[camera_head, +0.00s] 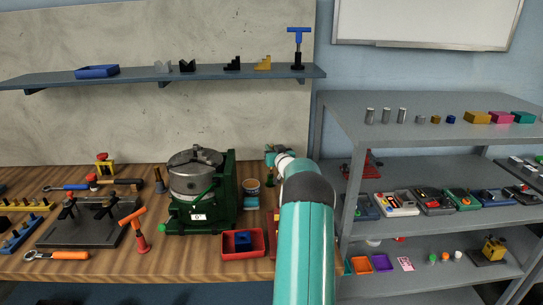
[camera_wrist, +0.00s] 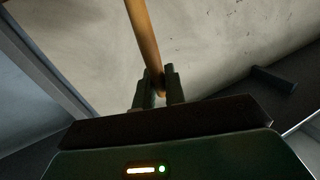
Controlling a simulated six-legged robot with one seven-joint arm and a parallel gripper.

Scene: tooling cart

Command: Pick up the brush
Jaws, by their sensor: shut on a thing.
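In the wrist view, my gripper (camera_wrist: 159,84) is shut on a thin tan wooden handle, which I take to be the brush (camera_wrist: 142,35). The handle passes between the two dark fingers and runs up and slightly left out of the picture. Its bristles are not in view. In the head view, my teal arm reaches over the right end of the wooden workbench, and part of my gripper (camera_head: 277,152) shows just left of the wrist. I cannot make out the brush in the head view; my arm hides much of that area.
A green rotary-table vise (camera_head: 197,190) stands on the bench (camera_head: 100,268) left of my arm, with a red bin (camera_head: 243,254) and a cup (camera_head: 251,186) nearby. A grey shelf rack (camera_head: 430,130) stands close on the right. A wall shelf (camera_head: 140,78) hangs above.

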